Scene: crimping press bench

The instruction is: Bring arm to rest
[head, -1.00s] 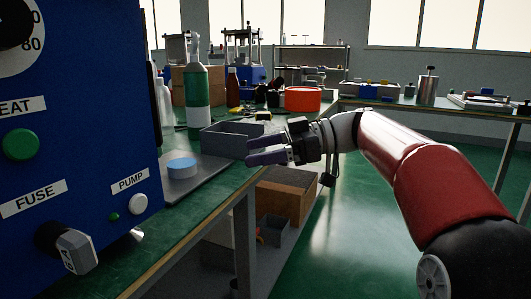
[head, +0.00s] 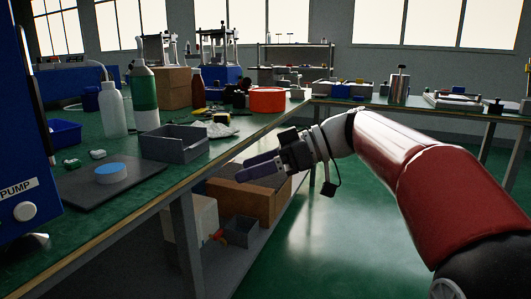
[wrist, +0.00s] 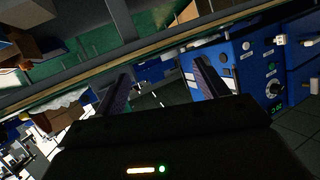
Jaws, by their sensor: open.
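My gripper (head: 262,170) is open and empty in the head view. It is held out in front of the green bench's edge, with its fingers pointing left. My red and white arm reaches to it from the lower right. In the wrist view, the two fingers of my gripper (wrist: 160,83) stand wide apart with nothing between them. The wrist view is strongly tilted, and a blue panel with knobs (wrist: 258,70) shows beyond the fingers.
The green bench (head: 137,203) runs along the left, with a grey open bin (head: 175,145), a white-blue puck (head: 110,173) on a dark plate, and bottles. A blue machine (head: 25,175) stands at the left edge. Cardboard boxes sit below. The floor (head: 330,240) is clear.

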